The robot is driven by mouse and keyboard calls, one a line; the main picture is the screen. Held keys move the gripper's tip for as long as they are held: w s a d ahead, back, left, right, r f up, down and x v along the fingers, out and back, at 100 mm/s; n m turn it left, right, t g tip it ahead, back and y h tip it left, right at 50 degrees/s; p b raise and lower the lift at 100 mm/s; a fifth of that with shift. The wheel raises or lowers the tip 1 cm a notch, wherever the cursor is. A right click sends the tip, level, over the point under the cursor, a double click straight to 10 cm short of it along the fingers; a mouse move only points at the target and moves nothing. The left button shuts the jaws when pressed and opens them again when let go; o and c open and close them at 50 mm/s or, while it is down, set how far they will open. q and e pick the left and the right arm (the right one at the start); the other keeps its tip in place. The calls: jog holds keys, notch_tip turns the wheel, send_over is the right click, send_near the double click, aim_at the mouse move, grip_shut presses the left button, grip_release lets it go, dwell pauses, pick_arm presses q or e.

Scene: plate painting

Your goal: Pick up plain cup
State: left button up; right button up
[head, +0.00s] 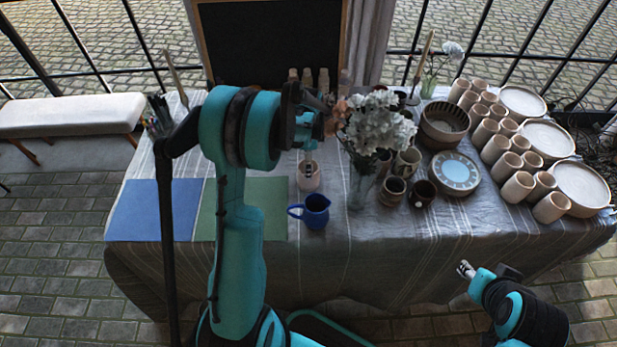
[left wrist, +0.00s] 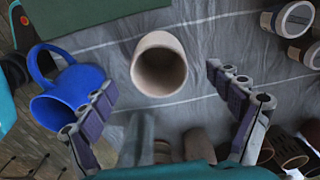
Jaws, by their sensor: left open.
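The plain cup (head: 309,184) is a pale beige cup on the grey cloth, between the green mat and the flower vase. In the left wrist view the plain cup (left wrist: 151,46) stands centrally, its open mouth facing the camera. My left gripper (head: 308,158) is above it in the head view. In the left wrist view its two fingers (left wrist: 163,92) are spread wide, with nothing between them held; the cup appears apart from both. My right gripper (head: 466,269) is off the table's front edge at lower right, too small to tell open or shut.
A blue jug (head: 317,212) stands just in front of the cup, and in the left wrist view it (left wrist: 78,88) is beside the left finger. White flowers (head: 378,127) and decorated cups stand right. Blue (head: 155,212) and green mats lie left.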

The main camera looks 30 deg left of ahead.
pick_arm(q)
notch_tip(320, 180, down, 5)
jog(key=shift+r+b, duration=0.15)
jog(key=shift+b, duration=0.9)
jog(key=shift+f, duration=0.45)
jog(key=shift+r, duration=0.1)
jog(key=shift+c, duration=0.9)
jog(key=c, duration=1.3)
